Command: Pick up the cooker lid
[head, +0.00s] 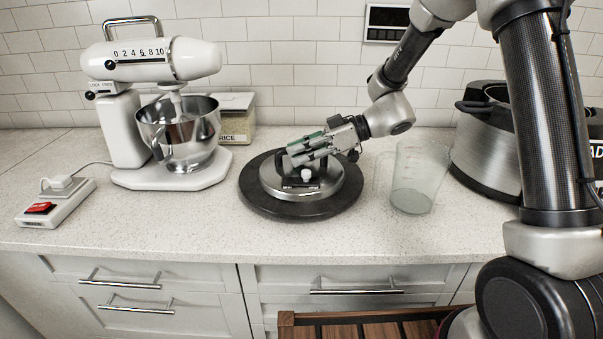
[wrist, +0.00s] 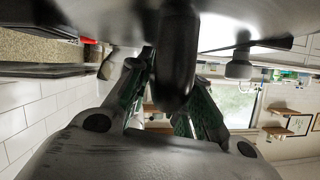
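The cooker lid (head: 325,191) is a round metallic disc with a dark handle and a small white knob. It lies on a dark round board on the counter. My gripper (head: 292,155) reaches in from the right, low over the lid, with its two fingers apart. In the wrist view the lid's dark handle (wrist: 177,60) stands between the two green-padded fingers, and the lid's metallic surface (wrist: 225,18) fills the top. The fingers look open around the handle. Whether either finger touches it is hard to tell.
A clear measuring jug (head: 414,190) stands close right of the lid, below my arm. The large cooker pot (head: 485,150) is behind my arm. A stand mixer (head: 130,125), a rice container (head: 236,120) and a red-switched power strip (head: 52,205) are left. The front counter is clear.

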